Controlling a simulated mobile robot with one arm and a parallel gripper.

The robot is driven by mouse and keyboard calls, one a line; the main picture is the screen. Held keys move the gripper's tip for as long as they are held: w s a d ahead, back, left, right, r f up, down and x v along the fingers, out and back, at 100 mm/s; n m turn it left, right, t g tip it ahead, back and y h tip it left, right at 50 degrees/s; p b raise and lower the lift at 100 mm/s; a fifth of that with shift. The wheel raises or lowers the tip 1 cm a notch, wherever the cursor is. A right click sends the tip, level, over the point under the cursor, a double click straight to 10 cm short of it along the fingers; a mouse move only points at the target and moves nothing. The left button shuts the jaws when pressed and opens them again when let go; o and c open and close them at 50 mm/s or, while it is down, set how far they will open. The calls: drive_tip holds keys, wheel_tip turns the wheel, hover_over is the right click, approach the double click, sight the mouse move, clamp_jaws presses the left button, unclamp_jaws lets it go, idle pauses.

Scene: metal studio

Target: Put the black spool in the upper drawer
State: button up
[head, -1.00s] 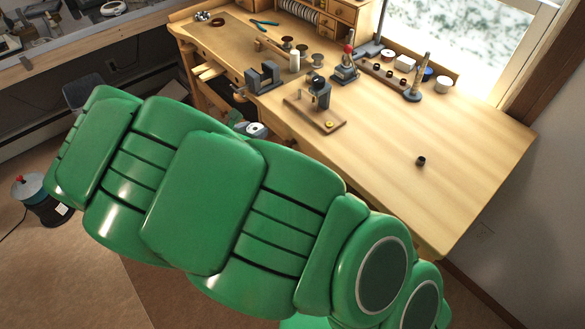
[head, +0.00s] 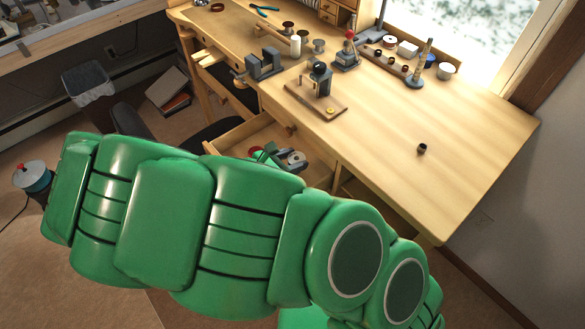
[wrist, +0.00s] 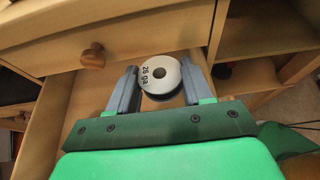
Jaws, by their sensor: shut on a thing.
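My gripper (wrist: 160,88) is shut on a spool (wrist: 160,76) with a white face marked "26 ga" and a dark rim. The spool sits between the two grey fingers. In the head view the spool (head: 296,158) shows just beyond my green arm, with the gripper (head: 285,158) partly hidden. An open wooden drawer (head: 248,132) juts from under the bench, and the spool appears over or within it; I cannot tell its height. In the wrist view the open drawer (wrist: 58,120) lies under the gripper. A closed drawer front with a round knob (wrist: 93,56) is above it.
The bench top (head: 440,110) is mostly clear at right, with a small dark cylinder (head: 421,148). A vise (head: 264,64) and a tool on a wooden board (head: 318,88) stand near the front edge. Open shelves (wrist: 262,40) lie right of the drawer.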

drive_tip(key=shift+f, duration=2.55)
drive_tip(key=shift+f, duration=0.6)
drive_tip(key=o, duration=1)
drive_tip(key=shift+r, duration=0.15)
drive_tip(key=shift+r, duration=0.55)
drive_tip(key=v, duration=1.2)
drive_tip(key=shift+f, duration=0.2)
